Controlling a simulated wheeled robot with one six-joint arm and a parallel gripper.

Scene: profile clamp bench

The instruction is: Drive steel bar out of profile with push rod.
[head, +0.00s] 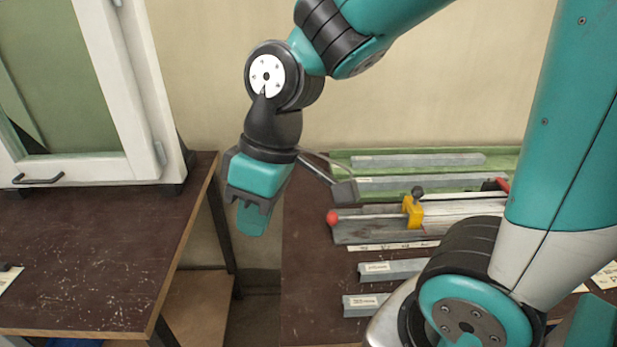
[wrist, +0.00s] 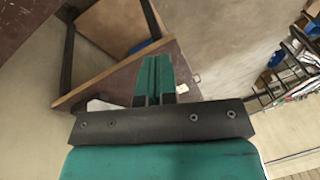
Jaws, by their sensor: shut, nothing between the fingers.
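My gripper (head: 252,220) hangs shut and empty in the head view, over the gap between the two tables. In the wrist view its fingers (wrist: 155,78) are together with nothing between them. A yellow clamp (head: 412,212) with a dark knob stands on a grey fixture on the right bench. A red ball end (head: 333,217) is on a pale rod running right toward the clamp. My gripper is left of it and apart from it. Another red end (head: 501,184) shows further right. I cannot tell the steel bar apart inside the fixture; my arm hides its right part.
Grey bars (head: 420,160) lie in a green tray (head: 510,153) at the bench's back. Labelled grey pieces (head: 392,269) lie nearer. The left table (head: 100,260) carries a white-framed cabinet (head: 140,90); its front is mostly clear. A gap separates the tables.

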